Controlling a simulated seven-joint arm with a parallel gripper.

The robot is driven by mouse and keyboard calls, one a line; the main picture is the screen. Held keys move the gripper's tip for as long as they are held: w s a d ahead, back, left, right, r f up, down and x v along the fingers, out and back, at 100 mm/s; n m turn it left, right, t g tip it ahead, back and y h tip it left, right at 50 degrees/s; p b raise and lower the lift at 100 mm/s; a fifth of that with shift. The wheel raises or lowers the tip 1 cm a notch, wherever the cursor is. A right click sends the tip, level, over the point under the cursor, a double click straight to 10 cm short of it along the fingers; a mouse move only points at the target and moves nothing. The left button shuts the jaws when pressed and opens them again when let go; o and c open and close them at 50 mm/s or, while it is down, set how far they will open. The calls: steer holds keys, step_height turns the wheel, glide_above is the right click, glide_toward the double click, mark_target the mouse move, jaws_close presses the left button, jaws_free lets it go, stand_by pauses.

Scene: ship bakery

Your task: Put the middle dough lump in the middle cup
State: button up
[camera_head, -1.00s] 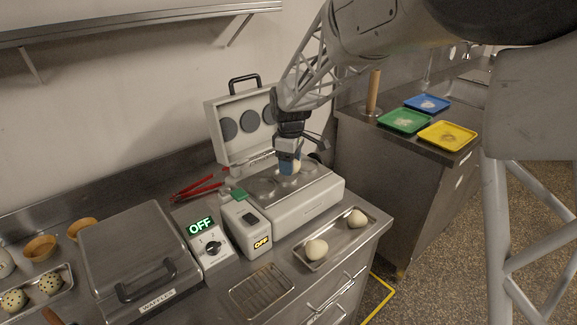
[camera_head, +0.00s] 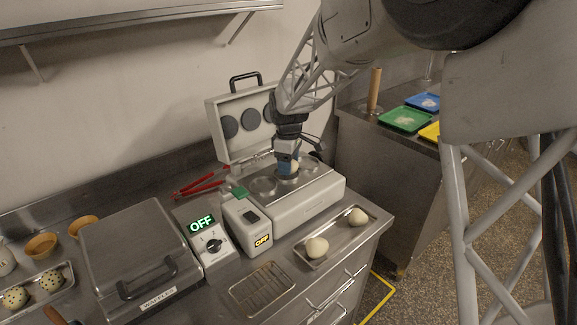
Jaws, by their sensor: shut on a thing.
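My gripper (camera_head: 287,170) points down over the open cup machine (camera_head: 310,206), at its middle cup (camera_head: 287,180). The left cup (camera_head: 263,186) looks empty. The right cup is partly hidden behind the gripper. Two other dough lumps, one at the left (camera_head: 317,247) and one at the right (camera_head: 358,217), lie on a steel tray (camera_head: 337,243) in front, with a gap between them.
The machine's lid (camera_head: 240,128) stands open behind. A switch box (camera_head: 247,228) reading OFF stands at its left front. Red tongs (camera_head: 200,186) lie behind left. A closed waffle iron (camera_head: 127,262) and a wire rack (camera_head: 262,289) are on the counter.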

steer(key=shift+f, duration=0.6)
steer(key=shift+f, duration=0.15)
steer(key=o, duration=0.9)
steer(key=shift+o, duration=0.2)
step_height(320, 180, up, 12)
steer(key=shift+r, duration=0.2)
stand_by(0.4)
